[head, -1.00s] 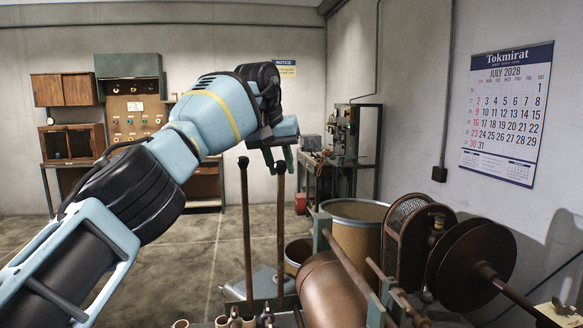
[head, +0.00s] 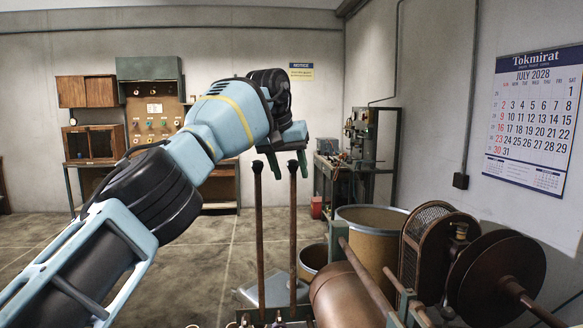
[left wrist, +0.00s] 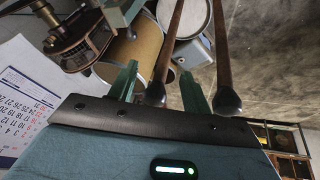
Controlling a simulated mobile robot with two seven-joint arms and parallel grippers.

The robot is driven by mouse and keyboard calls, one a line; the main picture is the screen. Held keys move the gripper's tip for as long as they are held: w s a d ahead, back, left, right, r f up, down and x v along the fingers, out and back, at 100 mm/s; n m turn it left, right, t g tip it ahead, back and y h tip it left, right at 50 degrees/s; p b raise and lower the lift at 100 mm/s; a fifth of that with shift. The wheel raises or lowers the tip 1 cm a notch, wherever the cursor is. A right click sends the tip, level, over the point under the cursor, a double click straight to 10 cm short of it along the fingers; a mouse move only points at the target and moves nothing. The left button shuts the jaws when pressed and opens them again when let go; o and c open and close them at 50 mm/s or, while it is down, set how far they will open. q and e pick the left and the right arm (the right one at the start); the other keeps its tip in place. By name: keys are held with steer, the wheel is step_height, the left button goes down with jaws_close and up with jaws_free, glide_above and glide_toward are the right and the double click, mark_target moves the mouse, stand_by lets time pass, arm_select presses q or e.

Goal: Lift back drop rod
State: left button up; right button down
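Two tall thin brown rods with dark knobs stand upright side by side in the head view: a left rod (head: 260,240) and a right rod (head: 293,235). I cannot tell which one the task calls the back drop rod. My left gripper (head: 288,172) is at the top of the right rod, its green fingers apart. In the left wrist view, one dark knob (left wrist: 152,96) shows between the fingers, with space on both sides. The other rod's knob (left wrist: 228,101) is outside them. My right gripper is not in view.
A brown cylinder (head: 342,298), a large drum (head: 372,240) and a machine with a big disc (head: 497,275) stand right of the rods. A calendar (head: 532,120) hangs on the right wall. Open floor (head: 190,265) is left of the rods.

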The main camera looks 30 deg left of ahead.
arm_select(q)
steer(key=shift+d+r, duration=0.35)
steer(key=shift+r, duration=0.05)
steer(key=v, duration=0.5)
steer(key=shift+s+a+f, duration=0.15)
steer(key=shift+s+f, duration=0.05)
steer(key=shift+s, duration=0.05)
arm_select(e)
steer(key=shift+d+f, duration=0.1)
arm_select(q)
steer(key=shift+a, duration=0.1)
steer(key=s+b, duration=0.1)
steer(key=s, duration=1)
steer(key=shift+s+a, duration=0.3)
steer(key=shift+a, duration=0.15)
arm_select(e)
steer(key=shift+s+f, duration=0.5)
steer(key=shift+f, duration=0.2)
